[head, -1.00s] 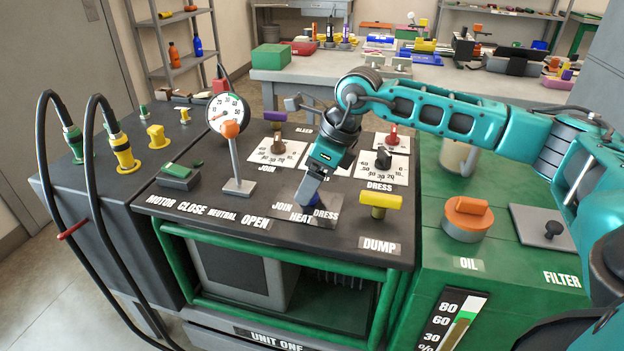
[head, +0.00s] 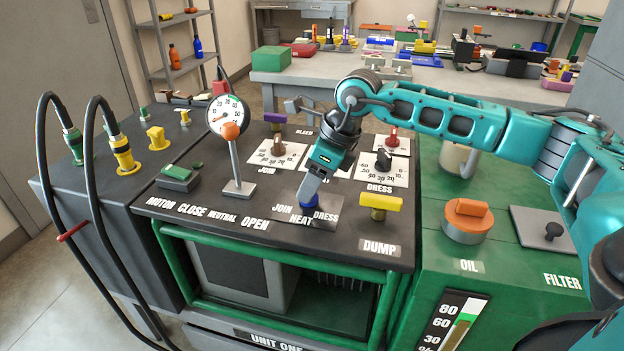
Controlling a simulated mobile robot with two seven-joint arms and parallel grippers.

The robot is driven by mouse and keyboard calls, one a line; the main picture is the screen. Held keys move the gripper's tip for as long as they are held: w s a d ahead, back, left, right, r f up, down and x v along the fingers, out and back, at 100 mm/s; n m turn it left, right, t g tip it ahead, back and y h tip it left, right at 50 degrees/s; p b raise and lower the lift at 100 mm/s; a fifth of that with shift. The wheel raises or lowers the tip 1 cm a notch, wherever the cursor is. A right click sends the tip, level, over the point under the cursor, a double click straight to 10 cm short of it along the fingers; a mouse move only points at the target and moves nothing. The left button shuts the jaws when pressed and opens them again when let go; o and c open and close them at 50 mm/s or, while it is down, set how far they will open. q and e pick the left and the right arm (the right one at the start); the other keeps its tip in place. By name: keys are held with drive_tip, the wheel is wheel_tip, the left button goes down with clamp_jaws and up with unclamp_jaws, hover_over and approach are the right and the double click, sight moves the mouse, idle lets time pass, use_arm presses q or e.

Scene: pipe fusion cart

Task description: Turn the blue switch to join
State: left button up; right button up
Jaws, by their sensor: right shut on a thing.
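The blue switch (head: 309,203) sits on a grey plate (head: 289,212) marked JOIN, HEAT and DRESS on the cart's dark top. My right gripper (head: 312,193) reaches down from above and is shut on the blue switch. The fingers hide much of the switch, so which mark it points to cannot be told. My left gripper is not in view.
An orange-knobbed lever (head: 233,150) stands left of the plate. A yellow DUMP handle (head: 380,203) is close on its right. A round gauge (head: 229,115) and several dials stand behind. A green tank with an orange cap (head: 467,215) is at the right.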

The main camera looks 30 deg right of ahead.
drive_tip(key=m+h, duration=0.1)
drive_tip(key=m, duration=0.2)
drive_tip(key=m+t+h+b, duration=0.1)
drive_tip(key=m, duration=0.1)
drive_tip(key=shift+a+m, duration=0.2)
drive_tip(key=shift+m, duration=0.2)
drive_tip(key=shift+m+h+b, duration=0.75)
drive_tip(key=shift+m+h, duration=0.15)
drive_tip(key=shift+m, duration=1.2)
drive_tip(key=o, duration=1.1)
drive_tip(key=shift+s, duration=0.1)
drive_tip(key=shift+c, duration=0.2)
drive_tip(key=p+v, duration=0.2)
drive_tip(key=v, duration=1.1)
drive_tip(key=shift+p, duration=0.3)
